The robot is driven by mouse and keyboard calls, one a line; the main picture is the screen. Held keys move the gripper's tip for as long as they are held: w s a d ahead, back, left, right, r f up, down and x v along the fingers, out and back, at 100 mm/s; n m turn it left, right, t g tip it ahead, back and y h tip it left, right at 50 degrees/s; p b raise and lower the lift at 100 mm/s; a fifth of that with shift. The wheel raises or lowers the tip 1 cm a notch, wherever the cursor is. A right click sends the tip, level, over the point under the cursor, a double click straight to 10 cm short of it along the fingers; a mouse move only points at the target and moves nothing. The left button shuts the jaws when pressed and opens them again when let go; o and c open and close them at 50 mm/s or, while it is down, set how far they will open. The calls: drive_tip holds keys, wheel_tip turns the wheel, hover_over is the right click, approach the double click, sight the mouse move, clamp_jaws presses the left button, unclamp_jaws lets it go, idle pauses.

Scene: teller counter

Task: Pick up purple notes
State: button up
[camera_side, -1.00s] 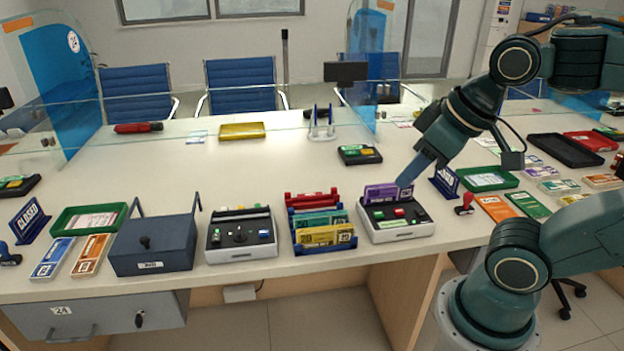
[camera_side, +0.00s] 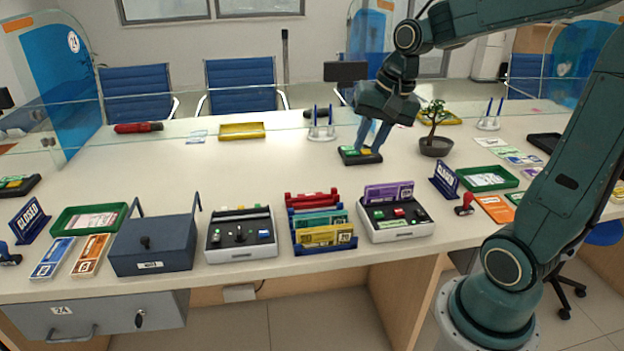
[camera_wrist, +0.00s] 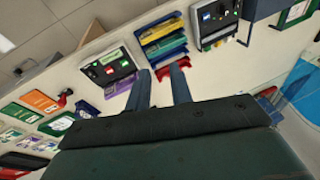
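The purple notes (camera_side: 388,193) stand upright in the back slot of a grey and white note machine (camera_side: 402,233) at the right of the counter's front row. In the wrist view the purple notes (camera_wrist: 120,86) show as a thin strip along that machine's edge. My gripper (camera_side: 370,152) is behind the machine, farther back on the counter, with its fingers pointing down by a small dark keypad (camera_side: 362,161). In the wrist view its two blue fingers (camera_wrist: 160,76) are apart with nothing between them. My gripper is away from the purple notes.
A blue rack (camera_side: 325,245) of yellow and green notes stands left of the machine. A closed sign (camera_side: 445,180) and a green tray (camera_side: 487,184) stand to its right. A glass screen and a potted plant (camera_side: 435,140) are behind. The counter's middle left is clear.

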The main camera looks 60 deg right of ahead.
drive_tip(key=w+d+f+m, duration=0.3)
drive_tip(key=d+f+m, duration=0.15)
drive_tip(key=d, duration=0.35)
drive_tip(key=m+y, duration=0.3)
drive_tip(key=m, duration=0.9)
hover_over(392, 184)
drive_tip(key=s+d, duration=0.2)
drive_tip(key=f, duration=1.4)
drive_tip(key=shift+w+a+f, duration=0.1)
drive_tip(key=shift+a+f, duration=0.1)
drive_tip(key=shift+x, duration=3.75)
clamp_jaws()
